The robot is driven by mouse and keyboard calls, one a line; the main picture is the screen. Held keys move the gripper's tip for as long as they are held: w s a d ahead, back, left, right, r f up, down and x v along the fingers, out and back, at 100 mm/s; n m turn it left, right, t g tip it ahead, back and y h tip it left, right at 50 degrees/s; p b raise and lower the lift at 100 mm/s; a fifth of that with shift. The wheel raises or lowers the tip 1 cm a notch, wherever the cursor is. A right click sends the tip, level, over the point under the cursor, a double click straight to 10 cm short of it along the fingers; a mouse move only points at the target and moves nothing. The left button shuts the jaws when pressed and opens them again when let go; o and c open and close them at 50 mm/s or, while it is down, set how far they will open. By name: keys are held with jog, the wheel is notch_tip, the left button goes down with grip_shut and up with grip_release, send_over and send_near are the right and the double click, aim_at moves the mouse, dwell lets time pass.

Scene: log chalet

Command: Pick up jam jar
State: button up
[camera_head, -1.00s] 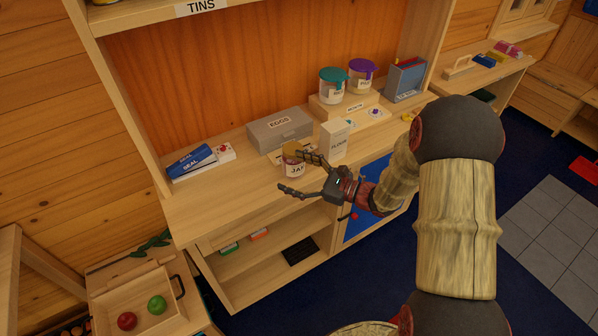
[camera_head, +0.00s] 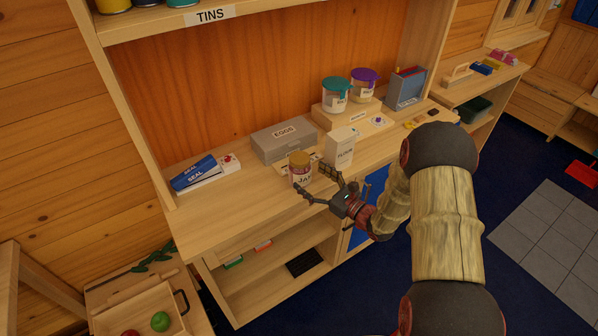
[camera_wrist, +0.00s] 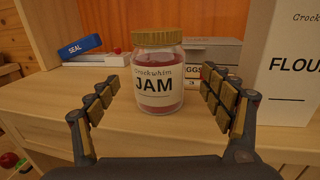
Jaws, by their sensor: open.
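The jam jar (camera_head: 300,168) stands upright on the wooden counter, with a gold lid, red contents and a pale label. In the wrist view the jam jar (camera_wrist: 157,80) stands ahead, near the middle, with its JAM label facing me. My gripper (camera_head: 318,184) is open, with its fingers pointing at the jar. In the wrist view my gripper (camera_wrist: 160,98) shows one finger at each side of the jar, with a gap on both sides. The jar is not held.
A white flour box (camera_head: 340,148) stands just right of the jar. A grey eggs box (camera_head: 283,140) is behind it. Lidded jars (camera_head: 336,95) stand further back right. The counter (camera_head: 240,205) left of the jar is clear.

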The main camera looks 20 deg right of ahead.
jog(key=shift+w+a+f, duration=0.25)
jog(key=shift+w+a, duration=0.15)
jog(key=shift+w, duration=0.15)
jog(key=x, duration=0.1)
jog(key=b+x, duration=0.1)
jog(key=x, duration=0.2)
jog(key=shift+f+b, duration=0.25)
jog(key=shift+b, duration=0.05)
jog(key=c, duration=0.4)
jog(key=c, duration=1.5)
jog(key=shift+r, duration=0.15)
